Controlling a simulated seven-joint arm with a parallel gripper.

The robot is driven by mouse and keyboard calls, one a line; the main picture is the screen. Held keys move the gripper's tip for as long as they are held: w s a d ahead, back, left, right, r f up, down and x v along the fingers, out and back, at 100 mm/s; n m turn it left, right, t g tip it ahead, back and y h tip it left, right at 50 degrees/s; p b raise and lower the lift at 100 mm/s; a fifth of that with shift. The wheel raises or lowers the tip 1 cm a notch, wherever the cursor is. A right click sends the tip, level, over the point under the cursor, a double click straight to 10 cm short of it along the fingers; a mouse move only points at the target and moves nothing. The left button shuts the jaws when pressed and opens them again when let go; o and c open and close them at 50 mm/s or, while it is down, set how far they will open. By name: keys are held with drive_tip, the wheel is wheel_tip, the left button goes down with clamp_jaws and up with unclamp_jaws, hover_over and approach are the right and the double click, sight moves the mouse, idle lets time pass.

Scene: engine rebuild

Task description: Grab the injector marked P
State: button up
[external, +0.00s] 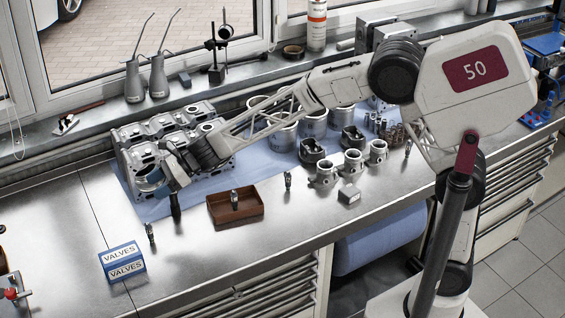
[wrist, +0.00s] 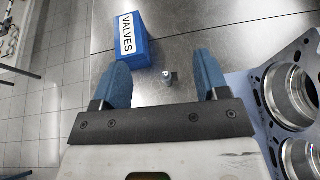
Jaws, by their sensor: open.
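Small dark injectors stand upright on the steel bench: one (external: 150,233) beside the VALVES box, one (external: 288,180) right of the brown tray and one (external: 408,147) far right. Another (external: 234,199) stands in the tray. Their letters are too small to read, so I cannot tell which is P. In the wrist view, one small injector with a pale top (wrist: 168,76) shows between the blue fingers of my gripper (wrist: 161,64), apart from both.
The blue VALVES box (external: 122,262) stands near the front edge; it also shows beyond the left finger in the wrist view (wrist: 130,40). The engine block (external: 140,163) stands close beside my gripper. The brown tray (external: 222,217) and pistons (external: 323,172) are further right. Bare bench lies left.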

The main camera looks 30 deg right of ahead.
approach(149, 223)
drive_tip(key=a+f, duration=0.1)
drive_tip(key=a, duration=0.1)
drive_tip(key=w+a+f, duration=0.1)
drive_tip(key=shift+a+f, duration=0.3)
drive_tip(key=shift+a, duration=0.1)
drive_tip(key=shift+x, duration=1.25)
drive_tip(key=shift+a, duration=0.1)
drive_tip(key=shift+x, duration=2.55)
drive_tip(key=c, duration=1)
